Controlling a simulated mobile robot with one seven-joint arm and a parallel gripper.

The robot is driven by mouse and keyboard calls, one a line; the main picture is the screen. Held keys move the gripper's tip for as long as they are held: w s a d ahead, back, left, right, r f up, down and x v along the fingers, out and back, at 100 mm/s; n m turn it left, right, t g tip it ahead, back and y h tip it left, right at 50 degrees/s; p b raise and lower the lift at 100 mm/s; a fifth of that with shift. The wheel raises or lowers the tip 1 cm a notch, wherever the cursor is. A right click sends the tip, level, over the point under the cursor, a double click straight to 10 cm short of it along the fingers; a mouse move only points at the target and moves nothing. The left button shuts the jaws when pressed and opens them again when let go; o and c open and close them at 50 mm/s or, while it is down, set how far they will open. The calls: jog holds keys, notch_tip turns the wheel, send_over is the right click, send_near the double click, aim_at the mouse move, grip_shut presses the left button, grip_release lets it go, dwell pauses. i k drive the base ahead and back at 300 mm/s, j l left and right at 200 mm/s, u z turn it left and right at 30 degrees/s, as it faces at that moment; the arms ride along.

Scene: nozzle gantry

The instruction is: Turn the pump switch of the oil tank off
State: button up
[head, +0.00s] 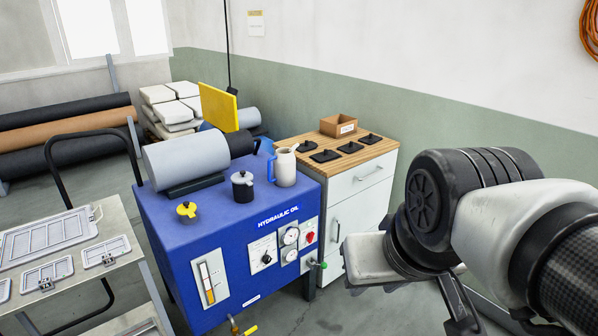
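The blue oil tank (215,222) labelled "HYDRAULIC OIL" stands in the middle of the head view. Its front carries a black rotary knob (266,258) on a white plate and a red knob (309,238) on another plate to the right. The labels are too small to read, so I cannot tell which is the pump switch or how it is set. Dark parts of my gripper (462,310) show at the lower right, below my arm, apart from the tank. The lower frame edge and my arm hide much of it, and its opening cannot be judged.
Two gauges (291,236) sit between the knobs. A white cabinet (359,190) stands behind right, a metal cart (118,220) at left. Floor shows between tank and arm.

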aim_at(309, 237)
jog(key=i+u, duration=0.2)
jog(key=i, duration=0.2)
jog(key=i+l+u, duration=0.2)
jog(key=i, duration=0.2)
jog(key=i+l+u, duration=0.1)
jog(key=i+u, duration=0.15)
jog(key=i, duration=0.2)
jog(key=i+l+u, duration=0.3)
jog(key=i+l, duration=0.1)
jog(key=l, duration=0.05)
